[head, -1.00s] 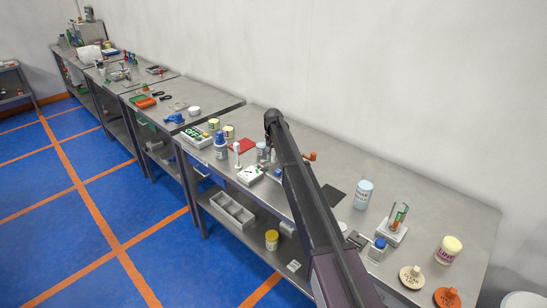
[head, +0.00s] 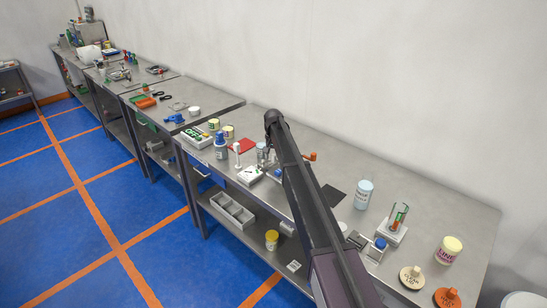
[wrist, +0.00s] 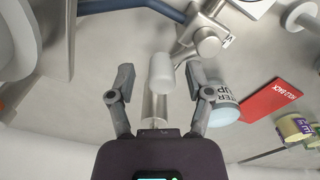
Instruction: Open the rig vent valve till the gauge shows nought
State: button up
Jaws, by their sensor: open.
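My gripper (wrist: 161,80) is open in the wrist view, its two fingers apart. A pale, rounded cylinder (wrist: 161,70) shows between the fingertips, with a clear gap to each finger. I cannot tell whether it is the vent valve's knob. A metal pipe fitting (wrist: 207,42) with a small marked tag lies just beyond it, up and to the right. A pale round disc (wrist: 302,17) shows at the top right; I cannot tell whether it is the gauge, and no reading is legible. In the head view my arm hides the gripper and much of this spot.
A cup lettered in part "TER UP" (wrist: 223,103) stands close by the right finger. A red card (wrist: 273,104) and yellow-lidded pots (wrist: 294,128) lie further right.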

aim_at(271, 161)
jog(key=s+m, duration=0.1)
jog(key=m, duration=0.1)
jog(key=s+m, duration=0.1)
jog(key=m, duration=0.2)
jog(key=shift+s, duration=0.15)
jog(key=m, duration=0.1)
jog(key=s+m, duration=0.1)
jog(key=m, duration=0.3)
jog(key=shift+s+a, duration=0.35)
jog(key=shift+a, duration=0.05)
notch_tip(271, 161, up, 14)
jog(key=p, duration=1.4)
jog(key=s+d+f+n+b, duration=0.3)
jog(key=s+d, duration=0.6)
jog(key=s, duration=0.2)
jog(key=s+d+f+n+b, duration=0.3)
jog(key=s+d+f+b, duration=0.1)
jog(key=s+d, duration=0.6)
jog(key=shift+s+n, duration=0.4)
jog(key=shift+s, duration=0.4)
jog(key=shift+f, duration=0.1)
dwell(1.4)
